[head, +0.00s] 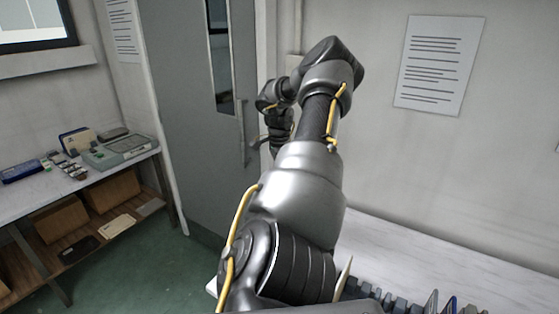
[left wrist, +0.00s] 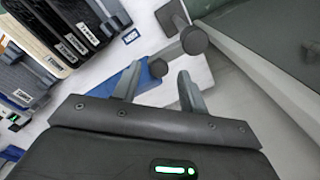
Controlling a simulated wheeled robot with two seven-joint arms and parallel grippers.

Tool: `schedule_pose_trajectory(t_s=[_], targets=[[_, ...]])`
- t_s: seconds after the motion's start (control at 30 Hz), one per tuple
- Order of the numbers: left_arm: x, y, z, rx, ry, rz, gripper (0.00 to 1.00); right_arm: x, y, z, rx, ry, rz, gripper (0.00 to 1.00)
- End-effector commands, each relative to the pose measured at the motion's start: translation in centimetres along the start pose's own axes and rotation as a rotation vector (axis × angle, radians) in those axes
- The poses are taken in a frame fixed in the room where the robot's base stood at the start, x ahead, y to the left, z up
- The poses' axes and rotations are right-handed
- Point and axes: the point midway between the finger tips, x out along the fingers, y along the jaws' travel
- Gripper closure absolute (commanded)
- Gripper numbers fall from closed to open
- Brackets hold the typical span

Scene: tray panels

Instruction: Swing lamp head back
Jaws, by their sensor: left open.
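No lamp head can be made out for sure in either view. In the left wrist view, a grey post ending in a round dark knob (left wrist: 194,40) stands just beyond my left gripper (left wrist: 159,74). A second, smaller dark round end (left wrist: 158,68) shows close to the gap between the fingertips. I cannot tell whether these are parts of the lamp. My left gripper is open, with its two grey fingers apart and nothing seen held between them. In the head view, one of my arms fills the middle and hides what is behind it. My right gripper cannot be made out.
Dark binders (left wrist: 72,35) with labels stand at the upper left of the left wrist view, beside a blue flat thing (left wrist: 124,78). In the head view, a white worktop (head: 420,258) runs along the right wall. A side bench (head: 40,200) and a grey door (head: 190,100) are at left.

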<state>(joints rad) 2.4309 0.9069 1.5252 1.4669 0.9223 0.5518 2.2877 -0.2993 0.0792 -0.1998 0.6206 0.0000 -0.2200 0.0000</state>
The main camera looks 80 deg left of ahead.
Motion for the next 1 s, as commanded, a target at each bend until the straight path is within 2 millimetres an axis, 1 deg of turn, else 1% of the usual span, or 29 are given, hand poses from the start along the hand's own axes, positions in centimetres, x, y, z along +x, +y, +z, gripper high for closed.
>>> schedule_pose_trajectory(t_s=[0.07, 0.3, 0.4, 0.5, 0.6, 0.7, 1.0], targets=[[-1.1, -0.1, -0.2, 0.002, 0.004, -0.004, 0.57, 0.5, 0.0, 0.1, 0.000, 0.000, 0.000, 1.00], [-5.9, -0.1, -0.2, 0.002, 0.005, -0.005, 0.57, 1.6, 0.0, 0.2, 0.000, 0.000, 0.000, 1.00], [-7.6, -0.1, -0.1, 0.001, 0.004, -0.005, 0.57, 1.9, 0.0, 0.2, 0.000, -0.001, 0.000, 1.00], [-8.9, -0.1, -0.2, 0.001, 0.003, -0.004, 0.57, 2.0, 0.0, 0.2, 0.000, -0.001, 0.000, 1.00], [-9.7, 0.0, -0.1, 0.000, 0.001, -0.003, 0.57, 2.1, 0.0, 0.2, 0.000, -0.001, 0.000, 1.00], [-10.0, 0.0, -0.1, -0.001, 0.001, -0.003, 0.57, 2.1, 0.0, 0.2, 0.000, -0.001, 0.000, 1.00], [-10.0, 0.0, -0.1, -0.001, 0.000, -0.003, 0.57, 2.0, 0.0, 0.3, 0.000, -0.001, 0.000, 1.00]])
